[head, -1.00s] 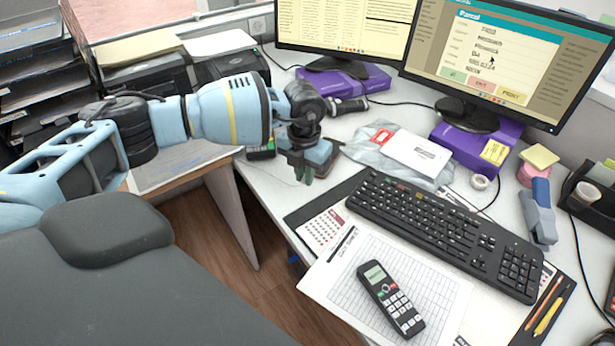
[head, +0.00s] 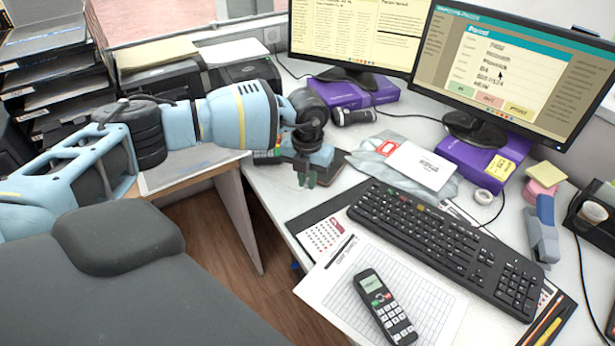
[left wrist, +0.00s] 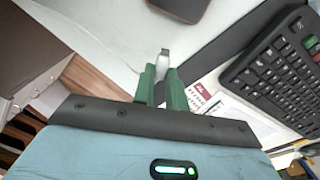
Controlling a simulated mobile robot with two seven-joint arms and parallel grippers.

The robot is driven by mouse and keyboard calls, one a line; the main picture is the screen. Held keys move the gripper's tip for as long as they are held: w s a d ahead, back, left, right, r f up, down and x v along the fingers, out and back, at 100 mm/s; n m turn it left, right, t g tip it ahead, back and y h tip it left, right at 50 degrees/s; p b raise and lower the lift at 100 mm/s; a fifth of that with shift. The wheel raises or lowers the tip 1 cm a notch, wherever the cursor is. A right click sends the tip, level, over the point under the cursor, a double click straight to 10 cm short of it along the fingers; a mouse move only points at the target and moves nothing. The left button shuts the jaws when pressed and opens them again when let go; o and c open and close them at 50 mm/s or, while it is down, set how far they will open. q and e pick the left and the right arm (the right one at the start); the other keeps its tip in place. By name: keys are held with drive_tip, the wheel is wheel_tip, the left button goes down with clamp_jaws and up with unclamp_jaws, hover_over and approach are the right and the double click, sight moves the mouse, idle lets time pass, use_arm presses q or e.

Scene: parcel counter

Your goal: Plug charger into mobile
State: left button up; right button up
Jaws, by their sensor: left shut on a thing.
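My left gripper (head: 307,178) is over the left part of the desk, fingers pointing down. In the left wrist view its green fingers (left wrist: 163,85) are shut on a small pale plug with a grey metal tip (left wrist: 163,62), which looks like the charger's plug. Its cable cannot be made out. A dark flat slab with a rounded corner (left wrist: 180,7) lies beyond the plug, apart from it; it may be the mobile. In the head view it is partly hidden behind the gripper. A black keypad handset (head: 385,308) lies on the paper form at the front. My right gripper is not seen.
A black keyboard (head: 445,245) lies right of the gripper. A white packet (head: 420,166) on a grey bag lies behind it. Two monitors on purple boxes (head: 475,170) stand at the back. A calendar sheet (head: 325,235) lies in front of the gripper, near the desk's edge.

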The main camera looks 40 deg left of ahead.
use_arm(q)
drive_tip(key=shift+f+b, duration=1.55)
drive_tip(key=shift+f, duration=0.45)
drive_tip(key=shift+w+a+f+b, duration=0.15)
drive_tip(key=shift+w+b, duration=0.15)
drive_tip(key=shift+w, duration=0.45)
drive_tip(key=shift+a, duration=0.15)
drive_tip(key=shift+w, duration=0.6)
drive_tip(key=o, duration=0.8)
drive_tip(key=shift+o, duration=0.2)
